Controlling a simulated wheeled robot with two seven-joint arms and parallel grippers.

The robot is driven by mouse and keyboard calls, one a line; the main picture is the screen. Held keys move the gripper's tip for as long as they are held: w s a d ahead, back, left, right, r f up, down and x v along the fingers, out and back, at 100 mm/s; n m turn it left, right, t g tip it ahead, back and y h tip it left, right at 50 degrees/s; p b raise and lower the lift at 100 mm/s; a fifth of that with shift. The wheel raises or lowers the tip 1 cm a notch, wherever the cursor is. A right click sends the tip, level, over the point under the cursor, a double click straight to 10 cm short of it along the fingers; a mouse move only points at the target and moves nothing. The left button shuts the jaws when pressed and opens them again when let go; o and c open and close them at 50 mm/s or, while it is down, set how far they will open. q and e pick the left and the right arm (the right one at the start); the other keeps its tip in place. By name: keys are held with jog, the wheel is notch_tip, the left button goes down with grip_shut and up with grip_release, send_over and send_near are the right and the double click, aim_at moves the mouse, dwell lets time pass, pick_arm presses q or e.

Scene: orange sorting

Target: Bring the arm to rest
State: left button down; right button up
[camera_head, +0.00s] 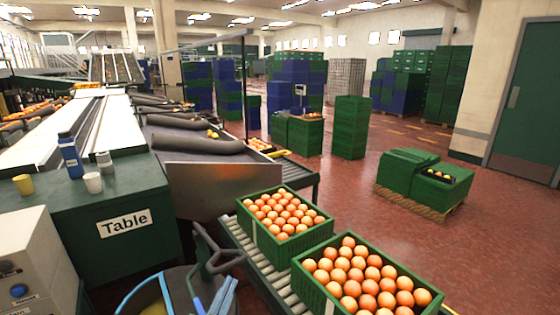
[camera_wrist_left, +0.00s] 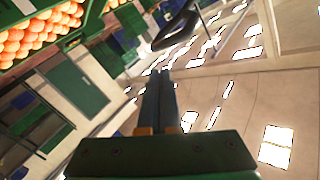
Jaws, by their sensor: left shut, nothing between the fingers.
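My left gripper (camera_head: 226,286) is low in the head view, left of the roller conveyor, with only part of it showing at the bottom edge. In the left wrist view its two grey-blue fingers (camera_wrist_left: 160,82) lie together, shut and empty. Two green crates full of oranges stand on the conveyor: a farther crate (camera_head: 262,245) and a nearer crate (camera_head: 312,284). Oranges (camera_wrist_left: 40,30) in green crates show at the upper left of the left wrist view, apart from the fingers. My right gripper is in neither view.
A green table (camera_head: 120,195) at the left holds a blue bottle (camera_head: 70,155), a white cup (camera_head: 93,183) and a yellow cup (camera_head: 23,185). A blue-rimmed bin (camera_head: 128,300) is beside my gripper. Green crates (camera_head: 405,165) stand on a pallet; red floor around it is clear.

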pick_arm(q)
jog(key=s+a+f+n+g+y, duration=0.1)
jog(key=s+a+f+n+g, duration=0.2)
jog(key=s+f+g, duration=0.6)
jog(key=s+a+f+n+g+y, duration=0.15)
jog(key=s+a+f+g, duration=0.25)
jog(key=s+f, duration=0.85)
jog(key=s+f+g, duration=0.2)
jog(key=s+f, duration=0.2)
jog(key=f, duration=1.4)
jog(key=s+a+f+g, duration=0.1)
jog(key=s+f, duration=0.7)
jog(key=s, duration=0.3)
jog(key=shift+s+a+f, duration=0.2)
jog(key=shift+a+f, duration=0.05)
jog(key=shift+a, duration=0.1)
